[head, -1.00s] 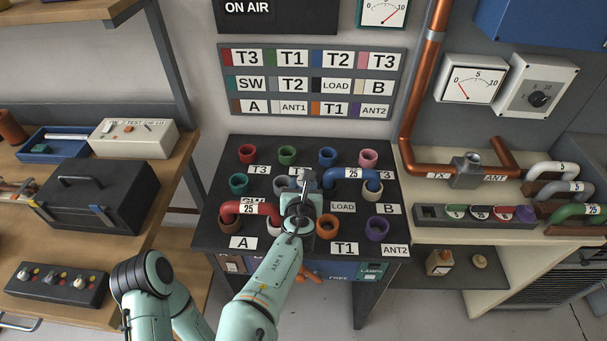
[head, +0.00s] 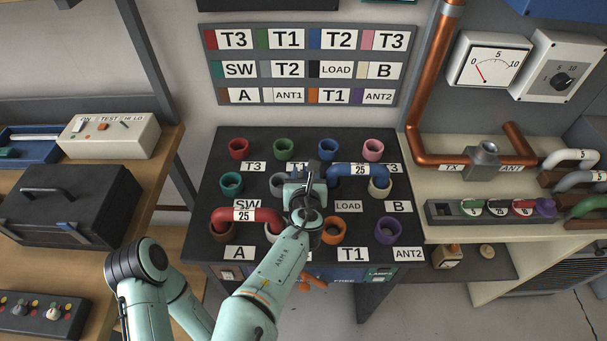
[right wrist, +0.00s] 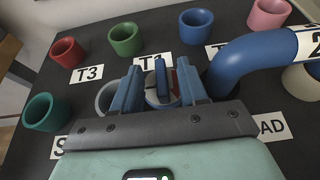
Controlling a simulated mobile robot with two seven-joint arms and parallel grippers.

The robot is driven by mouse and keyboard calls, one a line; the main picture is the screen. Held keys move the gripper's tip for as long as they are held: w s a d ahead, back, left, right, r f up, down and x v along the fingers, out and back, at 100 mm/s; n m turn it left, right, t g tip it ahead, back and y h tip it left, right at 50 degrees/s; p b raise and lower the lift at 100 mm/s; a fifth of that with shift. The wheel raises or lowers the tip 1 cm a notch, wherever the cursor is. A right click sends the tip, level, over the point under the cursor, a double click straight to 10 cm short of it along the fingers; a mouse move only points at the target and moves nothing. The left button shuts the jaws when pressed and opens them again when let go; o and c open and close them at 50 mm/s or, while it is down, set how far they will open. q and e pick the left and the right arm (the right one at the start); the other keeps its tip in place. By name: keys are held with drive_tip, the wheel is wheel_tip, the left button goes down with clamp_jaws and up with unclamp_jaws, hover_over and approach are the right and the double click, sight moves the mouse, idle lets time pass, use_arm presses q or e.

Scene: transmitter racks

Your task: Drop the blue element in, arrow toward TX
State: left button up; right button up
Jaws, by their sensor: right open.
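My right gripper (right wrist: 158,85) is open above the black patch table, left of a blue U-link. In the head view my right gripper (head: 316,178) partly hides the sockets beneath. The grey element holder body (head: 483,157) sits on the copper line at right, between the TX (head: 452,167) and ANT (head: 511,168) labels. A dark rack (head: 443,211) below it holds coloured elements, including a violet-blue one (head: 545,207) at its right end.
The blue U-link (head: 358,171) and a red U-link (head: 246,215) arch between coloured sockets on the table (head: 340,133). More U-links (head: 570,160) stand at the far right. A black case (head: 65,205) stands on the left bench.

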sight(306, 177)
drive_tip(key=shift+s, duration=0.15)
clamp_jaws()
drive_tip(key=shift+r, duration=0.1)
wheel_tip(306, 177, up, 20)
drive_tip(key=p, duration=0.6)
